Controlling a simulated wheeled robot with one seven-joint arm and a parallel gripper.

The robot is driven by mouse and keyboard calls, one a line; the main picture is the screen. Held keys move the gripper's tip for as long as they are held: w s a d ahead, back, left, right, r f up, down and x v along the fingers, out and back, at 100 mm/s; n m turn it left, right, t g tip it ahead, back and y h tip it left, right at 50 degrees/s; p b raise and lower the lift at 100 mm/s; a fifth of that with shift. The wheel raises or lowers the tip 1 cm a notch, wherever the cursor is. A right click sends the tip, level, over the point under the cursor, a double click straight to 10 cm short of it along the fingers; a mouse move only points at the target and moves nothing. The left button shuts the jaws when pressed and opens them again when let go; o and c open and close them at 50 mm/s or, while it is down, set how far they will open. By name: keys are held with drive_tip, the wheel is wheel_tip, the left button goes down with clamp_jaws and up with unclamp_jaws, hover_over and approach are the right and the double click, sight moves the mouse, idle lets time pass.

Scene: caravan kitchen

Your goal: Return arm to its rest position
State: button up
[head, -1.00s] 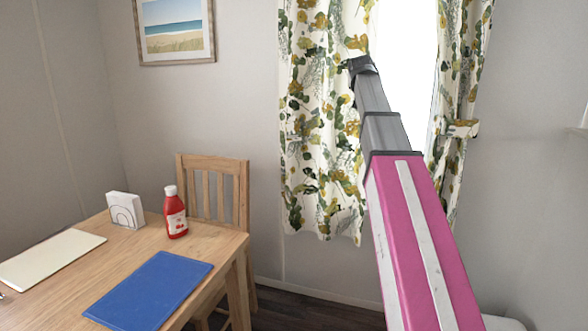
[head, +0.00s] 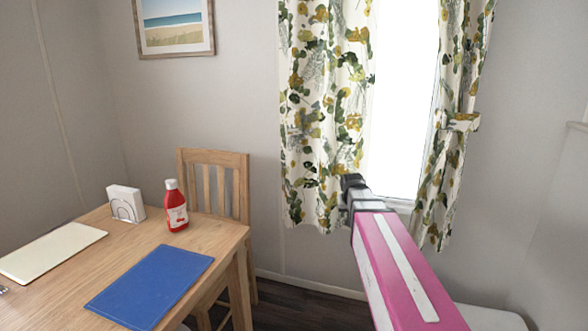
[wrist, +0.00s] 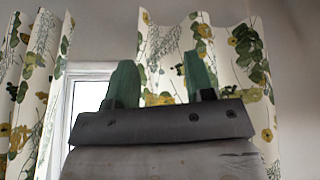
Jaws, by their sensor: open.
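My pink and grey arm (head: 400,270) reaches from the lower right of the head view toward the window, with its far end low in front of the curtain. In the wrist view my gripper (wrist: 160,80) shows two green fingers standing well apart with nothing between them. It is open and empty, with the curtain and window behind it. In the head view the fingers are too small and too hidden by the arm to make out.
A wooden table (head: 215,250) at left bears a red ketchup bottle (head: 176,206), a napkin holder (head: 126,204), a blue mat (head: 150,287) and a cream mat (head: 50,252). A wooden chair (head: 246,190) stands behind it. The patterned curtain (head: 320,110) hangs by the bright window (head: 398,100).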

drive_tip(key=s+a+f+g, duration=0.1)
drive_tip(key=s+f+g, duration=0.1)
drive_tip(key=s+f, duration=0.7)
drive_tip(key=s+a+f+g+y, duration=0.1)
drive_tip(key=s+f+g, duration=0.2)
drive_tip(key=s+f, duration=0.7)
drive_tip(key=shift+s+a+n, duration=0.4)
drive_tip(key=shift+s, duration=0.45)
